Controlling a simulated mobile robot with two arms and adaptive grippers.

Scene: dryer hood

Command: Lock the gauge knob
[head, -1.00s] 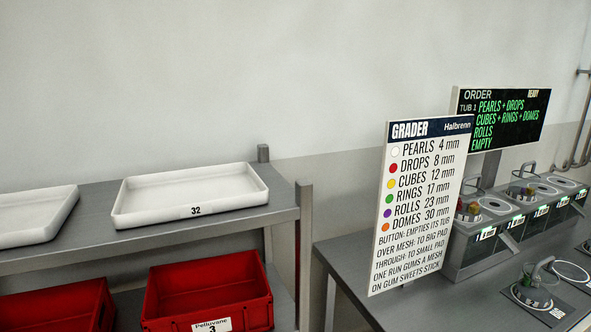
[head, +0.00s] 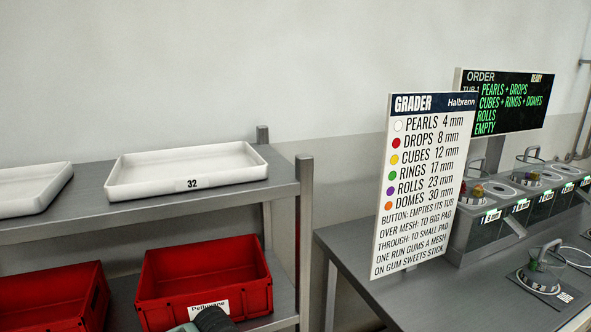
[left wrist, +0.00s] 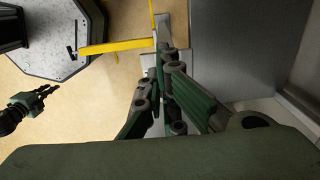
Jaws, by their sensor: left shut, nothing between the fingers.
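No gauge knob can be made out in either view. My left gripper (left wrist: 166,60) shows in the left wrist view with its green and dark fingers together, nothing between them. It is in front of a grey panel edge and a yellow bar (left wrist: 115,46); I cannot tell whether it touches either. My right gripper (left wrist: 46,92) appears small at the left of that view, above the tan floor. It is too small to tell whether its fingers are open. In the head view, a dark rounded part, likely of my arm, shows at the bottom edge.
A shelf holds white trays (head: 187,187) above red bins (head: 205,308). To the right, a table (head: 350,262) carries the grader sign (head: 424,185), an order display (head: 503,101), a row of tubs (head: 485,236) and a small pad device (head: 540,272).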

